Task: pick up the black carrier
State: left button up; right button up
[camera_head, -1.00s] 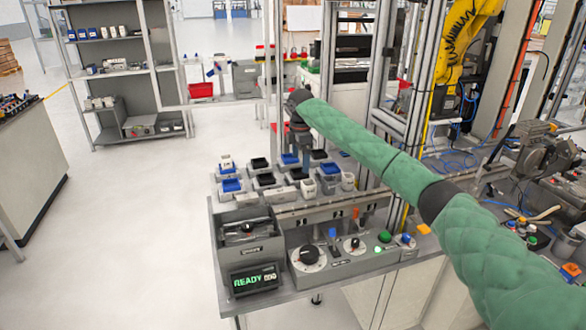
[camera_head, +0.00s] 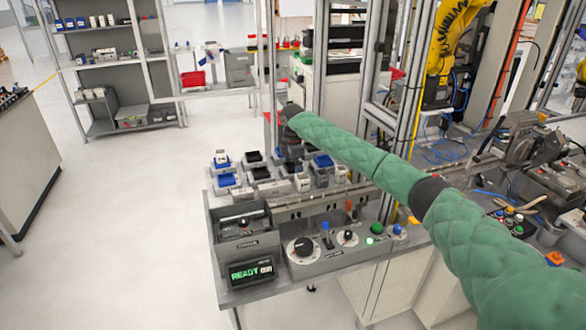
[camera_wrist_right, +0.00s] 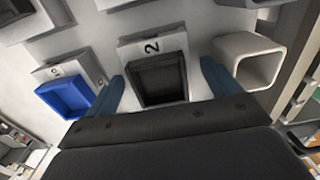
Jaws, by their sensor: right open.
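A black carrier (camera_wrist_right: 160,82) sits in a grey holder marked 2 in the right wrist view. My right gripper (camera_wrist_right: 167,90) is open, with one blue finger on each side of this carrier; I cannot tell whether they touch it. In the head view my right gripper (camera_head: 293,163) is low over the rows of carriers, its fingertips mostly hidden. Other black carriers (camera_head: 253,157) show to its left, and I cannot tell which one is between the fingers. My left gripper is not in view.
In the right wrist view a blue carrier (camera_wrist_right: 66,97) is close on the left and a white square-mouthed carrier (camera_wrist_right: 246,62) close on the right. A grey control panel (camera_head: 335,250) and a READY display (camera_head: 251,274) stand in front of the carriers.

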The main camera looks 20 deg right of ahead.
jog(key=shift+f, duration=0.25)
jog(key=c, duration=1.3)
jog(key=shift+o, duration=0.2)
